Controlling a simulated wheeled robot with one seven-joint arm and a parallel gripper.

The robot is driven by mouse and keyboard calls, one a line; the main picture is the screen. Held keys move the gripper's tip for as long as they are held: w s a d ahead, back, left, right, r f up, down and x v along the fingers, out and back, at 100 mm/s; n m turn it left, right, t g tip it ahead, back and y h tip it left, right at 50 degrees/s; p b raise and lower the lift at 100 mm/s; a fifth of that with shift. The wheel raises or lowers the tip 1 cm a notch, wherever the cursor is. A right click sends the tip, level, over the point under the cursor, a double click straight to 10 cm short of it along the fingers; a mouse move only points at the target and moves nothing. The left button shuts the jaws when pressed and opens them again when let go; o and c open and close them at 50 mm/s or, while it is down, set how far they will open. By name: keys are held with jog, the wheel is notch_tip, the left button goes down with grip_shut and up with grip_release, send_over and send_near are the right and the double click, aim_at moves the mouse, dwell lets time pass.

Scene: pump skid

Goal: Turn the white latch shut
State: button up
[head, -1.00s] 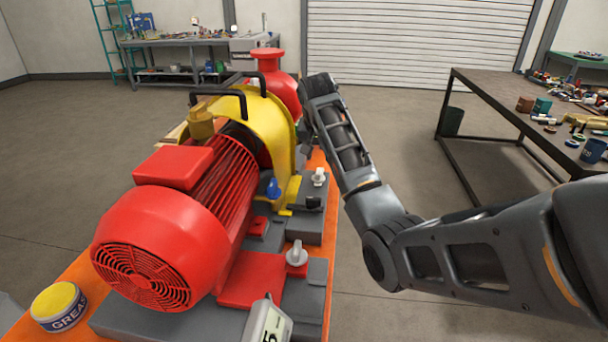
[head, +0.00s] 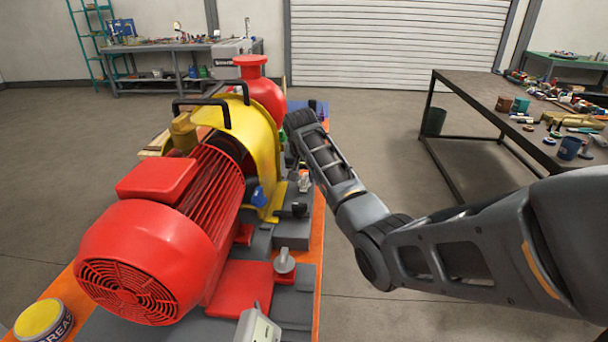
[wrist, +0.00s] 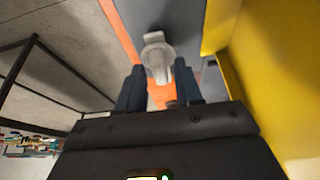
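The white latch (head: 304,183) stands on a grey block beside the yellow guard, partly behind my forearm in the head view. In the wrist view, a pale latch (wrist: 157,56) with a round base and a raised handle lies just ahead of my gripper (wrist: 159,80). My gripper's two dark blue fingers are apart, one on each side of the line to that latch, with nothing held. I cannot tell whether they touch it. In the head view the fingers are hidden behind my arm.
A blue knob (head: 258,196), a black knob (head: 299,210) and a light grey latch (head: 284,263) sit nearby on the skid. The yellow guard (head: 262,135) rises close on the left, beside the red motor (head: 150,250). A cluttered table (head: 480,95) stands right; floor between is clear.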

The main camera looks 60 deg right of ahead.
grip_shut()
dwell(0.5)
